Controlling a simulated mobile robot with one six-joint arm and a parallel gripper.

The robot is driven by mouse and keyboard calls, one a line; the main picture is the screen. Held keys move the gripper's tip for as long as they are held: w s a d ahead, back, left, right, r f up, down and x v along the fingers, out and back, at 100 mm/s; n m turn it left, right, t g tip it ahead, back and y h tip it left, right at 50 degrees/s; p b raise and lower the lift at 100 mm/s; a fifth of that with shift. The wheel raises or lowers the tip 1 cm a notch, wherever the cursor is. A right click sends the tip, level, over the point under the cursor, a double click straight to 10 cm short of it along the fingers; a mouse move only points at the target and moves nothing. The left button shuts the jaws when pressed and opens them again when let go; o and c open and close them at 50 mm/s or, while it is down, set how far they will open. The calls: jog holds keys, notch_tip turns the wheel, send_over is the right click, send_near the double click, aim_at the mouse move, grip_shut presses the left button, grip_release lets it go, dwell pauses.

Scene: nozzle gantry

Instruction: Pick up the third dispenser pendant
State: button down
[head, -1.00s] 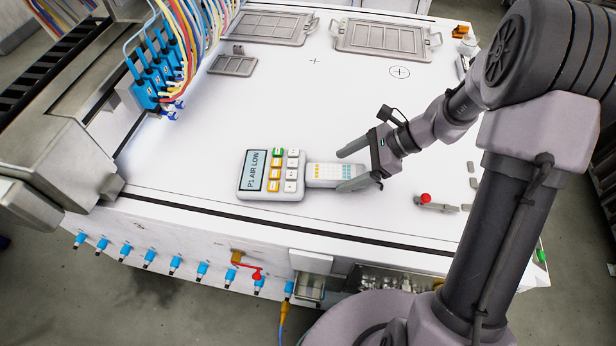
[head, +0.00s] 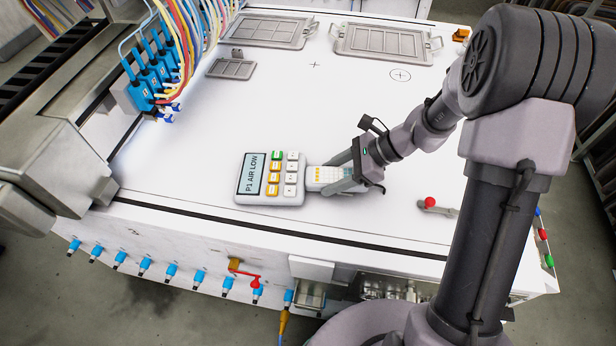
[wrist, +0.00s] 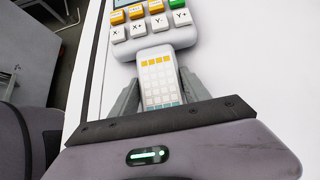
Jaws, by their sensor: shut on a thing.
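The pendant (head: 270,176) is a light grey box. It has a screen reading "P1 AIR LOW" and green, orange and white keys. A narrow white grip with small coloured keys (head: 322,175) extends from its right side. My gripper (head: 335,174) is shut on this grip, one finger on each long side. The wrist view shows the same grip (wrist: 158,80) between the fingers, with the pendant's axis keys (wrist: 150,28) beyond it. The pendant appears to lie flat on the white table; I see no clear gap under it.
Blue dispensers (head: 150,80) with coloured hoses hang at the left. Framed trays (head: 385,40) lie at the back of the white table (head: 250,110). A red-knobbed lever (head: 431,203) stands right of my gripper. The table's middle is clear.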

jog(key=shift+r+p, duration=0.4)
jog(key=shift+r, duration=0.15)
jog(key=r+p, duration=0.1)
jog(key=r, duration=0.1)
jog(key=shift+s+d+r+p, duration=0.2)
jog(key=shift+s+r+p, duration=0.1)
jog(key=shift+r+p, duration=0.1)
jog(key=s+d+p, duration=0.1)
jog(key=s+d, duration=0.1)
jog(key=s, duration=0.2)
jog(key=s+d+p, duration=0.1)
jog(key=s+d, duration=0.2)
jog(key=s, duration=0.1)
jog(key=s+d+r+p, duration=0.1)
jog(key=s+d, duration=0.1)
jog(key=s, duration=0.3)
jog(key=shift+s+d, duration=0.1)
jog(key=shift+d, duration=0.15)
jog(key=w+r+m+t+h, duration=0.6)
jog(key=w+r+m+t, duration=0.2)
jog(key=w+r+m, duration=0.5)
jog(key=w+m, duration=0.1)
jog(key=w, duration=0.3)
jog(key=shift+w+r, duration=0.15)
jog(key=shift+r, duration=0.2)
jog(key=shift+f, duration=0.1)
